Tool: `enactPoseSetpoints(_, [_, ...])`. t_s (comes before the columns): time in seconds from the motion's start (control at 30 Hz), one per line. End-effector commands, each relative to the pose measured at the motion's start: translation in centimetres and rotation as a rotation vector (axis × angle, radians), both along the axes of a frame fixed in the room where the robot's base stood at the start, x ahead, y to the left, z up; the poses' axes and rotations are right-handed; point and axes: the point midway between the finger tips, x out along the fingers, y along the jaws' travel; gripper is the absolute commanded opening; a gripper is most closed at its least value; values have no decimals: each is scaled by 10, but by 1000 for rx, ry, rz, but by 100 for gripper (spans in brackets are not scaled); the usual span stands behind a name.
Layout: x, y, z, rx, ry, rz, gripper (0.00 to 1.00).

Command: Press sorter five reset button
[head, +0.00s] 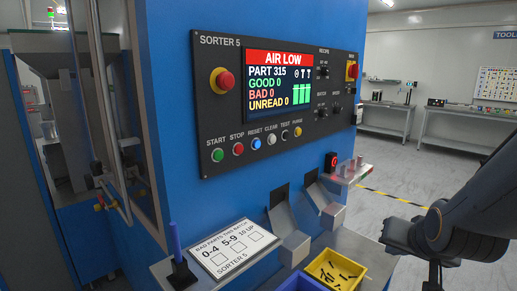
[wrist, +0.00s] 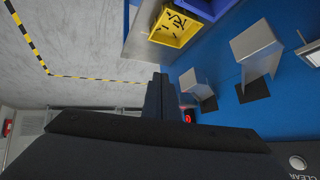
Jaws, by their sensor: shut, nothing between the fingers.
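The Sorter 5 panel (head: 300,125) is on the blue machine in the head view. The blue reset button (head: 255,143) sits in the lower button row under its RESET label, between the red stop button (head: 237,149) and the white clear button (head: 271,138). My gripper (wrist: 158,82) is shut and empty in the wrist view. Its dark fingers and body cover much of that picture. The clear button (wrist: 297,162) shows there at the lower right corner; the reset button is not visible there. In the head view my arm is at the right, apart from the panel.
Screen (head: 279,80) reads AIR LOW. A yellow bin (head: 357,266) with dark parts and two metal chutes (head: 328,209) stand below the panel. A card (head: 228,247) and blue pen (head: 174,240) are on the shelf. Open floor lies to the right.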

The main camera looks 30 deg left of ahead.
Motion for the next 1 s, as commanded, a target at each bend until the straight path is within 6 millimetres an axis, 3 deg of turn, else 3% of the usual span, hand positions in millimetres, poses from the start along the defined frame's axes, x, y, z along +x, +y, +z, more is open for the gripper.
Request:
enactPoseSetpoints(0.03, [7, 22, 7, 33, -53, 10, 0])
enactPoseSetpoints(0.23, [26, 99, 50, 190, -269, 26, 0])
enactPoseSetpoints(0.5, [14, 193, 119, 450, -534, 50, 0])
enactPoseSetpoints(0.7, [-10, 233, 160, 610, -666, 57, 0])
enactPoseSetpoints(1.0, [-23, 246, 179, 686, -725, 56, 0])
